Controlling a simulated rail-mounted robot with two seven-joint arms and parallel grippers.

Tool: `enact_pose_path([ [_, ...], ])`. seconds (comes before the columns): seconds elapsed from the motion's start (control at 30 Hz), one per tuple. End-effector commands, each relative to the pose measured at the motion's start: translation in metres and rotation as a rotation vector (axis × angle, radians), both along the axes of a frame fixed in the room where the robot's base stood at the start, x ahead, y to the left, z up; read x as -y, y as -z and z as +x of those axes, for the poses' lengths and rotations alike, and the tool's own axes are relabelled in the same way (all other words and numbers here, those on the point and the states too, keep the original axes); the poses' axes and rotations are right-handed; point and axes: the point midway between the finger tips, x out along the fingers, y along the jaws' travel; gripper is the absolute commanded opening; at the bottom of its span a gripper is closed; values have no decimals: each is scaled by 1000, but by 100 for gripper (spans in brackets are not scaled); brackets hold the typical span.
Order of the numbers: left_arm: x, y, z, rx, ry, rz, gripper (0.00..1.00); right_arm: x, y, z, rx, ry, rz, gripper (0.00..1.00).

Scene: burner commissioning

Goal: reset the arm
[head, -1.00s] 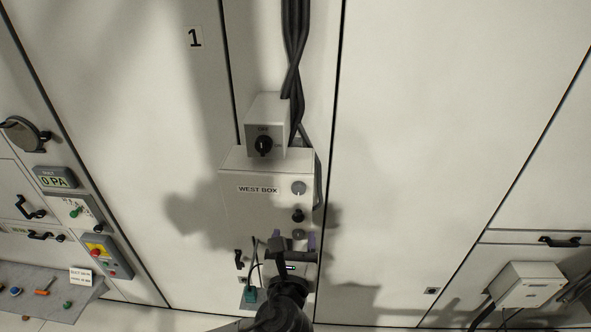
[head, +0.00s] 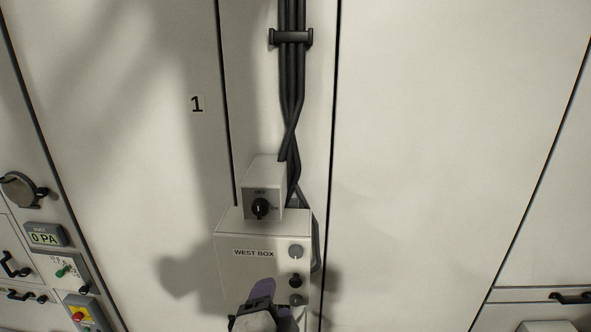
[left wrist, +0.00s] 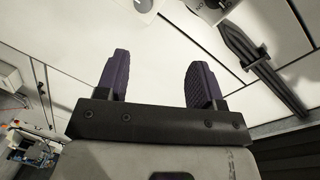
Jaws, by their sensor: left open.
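My left gripper (head: 265,290) shows at the bottom of the head view, in front of the lower part of the WEST BOX (head: 240,270). In the left wrist view its two purple-padded fingers (left wrist: 158,80) stand wide apart with nothing between them. The box is light grey, with a grey round part and dark knobs (head: 295,280) down its right side. The gripper hides the box's lower front. I cannot tell whether it touches the box. My right gripper is not in view.
A switch box (head: 262,190) with a black rotary knob sits above the WEST BOX, with black cables (head: 292,100) running up. At left are a 0 PA display (head: 45,237) and a panel with a green-tipped switch (head: 65,270). The wall panels at right are mostly bare.

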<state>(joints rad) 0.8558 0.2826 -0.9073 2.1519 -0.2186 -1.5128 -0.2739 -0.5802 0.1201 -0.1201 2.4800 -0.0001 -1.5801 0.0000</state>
Motion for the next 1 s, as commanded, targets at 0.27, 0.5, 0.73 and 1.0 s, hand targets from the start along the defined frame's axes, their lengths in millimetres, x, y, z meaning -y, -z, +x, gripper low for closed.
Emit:
enact_pose_path([
  [0.27, -46, 21, -30, -205, -75, -525, 62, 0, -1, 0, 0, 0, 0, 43],
  [0.5, -99, 94, -69, -402, -201, -727, 62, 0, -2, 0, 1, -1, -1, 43],
  [0.73, -151, 188, -130, -594, -409, -829, 62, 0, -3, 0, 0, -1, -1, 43],
  [1.0, -182, 291, -229, -852, -642, -817, 62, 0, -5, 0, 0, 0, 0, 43],
])
